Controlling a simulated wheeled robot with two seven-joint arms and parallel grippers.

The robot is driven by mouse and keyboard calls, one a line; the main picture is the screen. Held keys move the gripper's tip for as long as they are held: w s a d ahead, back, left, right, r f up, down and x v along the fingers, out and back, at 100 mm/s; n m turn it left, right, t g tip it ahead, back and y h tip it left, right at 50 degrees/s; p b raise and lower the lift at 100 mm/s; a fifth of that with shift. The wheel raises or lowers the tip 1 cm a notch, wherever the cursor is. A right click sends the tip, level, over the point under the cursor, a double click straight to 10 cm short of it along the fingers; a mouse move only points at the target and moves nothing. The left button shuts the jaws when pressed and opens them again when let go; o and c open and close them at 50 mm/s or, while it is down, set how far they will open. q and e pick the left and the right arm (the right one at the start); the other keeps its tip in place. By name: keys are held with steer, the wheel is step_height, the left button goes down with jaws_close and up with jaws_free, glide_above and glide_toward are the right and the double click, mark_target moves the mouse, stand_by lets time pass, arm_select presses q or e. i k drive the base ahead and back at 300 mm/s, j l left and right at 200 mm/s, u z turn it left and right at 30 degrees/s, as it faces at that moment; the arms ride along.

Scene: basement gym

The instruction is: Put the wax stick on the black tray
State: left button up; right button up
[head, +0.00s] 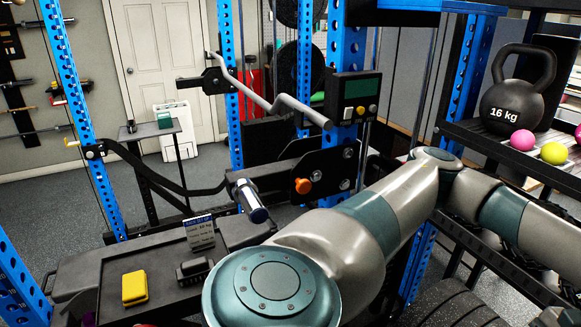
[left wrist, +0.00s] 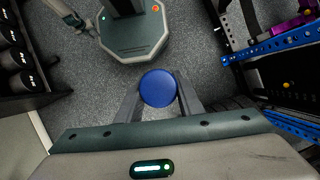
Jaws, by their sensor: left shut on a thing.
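In the left wrist view my left gripper (left wrist: 158,100) is shut on a round blue thing (left wrist: 158,88), seen end-on between the two fingers. It looks like the wax stick, but its length is hidden. It is held above the grey floor. The black tray (head: 163,272) lies at the lower left of the head view. On it are a yellow block (head: 135,288), a small black object (head: 193,268) and a small printed card (head: 200,233).
A blue rack upright (head: 75,110) stands behind the tray. A 16 kg kettlebell (head: 518,95) and coloured balls (head: 553,153) sit on a shelf at the right. Part of the tray is bare.

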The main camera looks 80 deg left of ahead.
mark_target(169, 288)
steer(key=u, duration=2.5)
